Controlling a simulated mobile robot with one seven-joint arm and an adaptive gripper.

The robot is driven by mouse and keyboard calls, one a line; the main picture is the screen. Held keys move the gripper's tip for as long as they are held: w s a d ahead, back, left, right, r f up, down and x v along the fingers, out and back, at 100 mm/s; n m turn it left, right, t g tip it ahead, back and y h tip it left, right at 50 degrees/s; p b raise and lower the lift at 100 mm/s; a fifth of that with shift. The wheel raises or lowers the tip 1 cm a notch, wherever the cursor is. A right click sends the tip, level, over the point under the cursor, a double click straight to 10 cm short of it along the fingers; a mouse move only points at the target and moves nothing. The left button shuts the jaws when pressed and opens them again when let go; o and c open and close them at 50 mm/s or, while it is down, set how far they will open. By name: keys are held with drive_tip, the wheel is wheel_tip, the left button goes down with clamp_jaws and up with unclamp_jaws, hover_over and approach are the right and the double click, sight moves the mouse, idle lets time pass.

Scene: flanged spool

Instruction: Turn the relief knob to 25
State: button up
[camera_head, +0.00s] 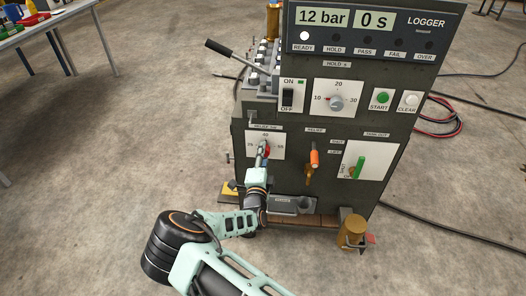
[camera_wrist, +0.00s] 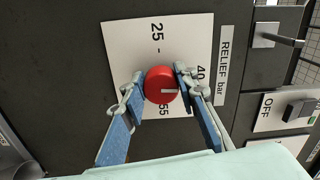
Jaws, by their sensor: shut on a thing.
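The red relief knob (camera_wrist: 161,85) sits on a white scale plate (camera_wrist: 122,40) marked 25, 40 and 55, beside a "RELIEF bar" label. In the wrist view its white mark points right, on the side of the 40 rather than up at the 25. My gripper (camera_wrist: 160,84) is shut on the knob, one blue finger on each side. The right finger is close to the 40 and the 55. In the head view the knob (camera_head: 267,149) is partly hidden by my gripper (camera_head: 263,154), and the plate (camera_head: 278,139) shows around it.
On the same panel are an orange-handled relief valve (camera_head: 314,159), a green lever (camera_head: 359,166), a 10-to-30 dial (camera_head: 337,102) and an ON/OFF switch (camera_head: 288,97). A long lever (camera_head: 228,52) juts out at the upper left. The display (camera_head: 345,19) reads 12 bar and 0 s.

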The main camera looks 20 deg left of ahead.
drive_tip(key=n, duration=0.4)
drive_tip(key=shift+f+n, duration=0.1)
drive_tip(key=shift+n, duration=0.3)
drive_tip(key=n, duration=0.5)
drive_tip(key=shift+f, duration=0.1)
drive_tip(key=n, duration=0.5)
drive_tip(key=shift+d+f+n+b, duration=0.1)
drive_tip(key=shift+d+n+b, duration=0.05)
drive_tip(key=shift+n+b, duration=0.2)
drive_tip(key=shift+d+n+b, duration=0.1)
drive_tip(key=shift+n+b, duration=0.3)
drive_tip(key=shift+n, duration=1.45)
drive_tip(key=o, duration=1.2)
drive_tip(key=shift+c, duration=0.2)
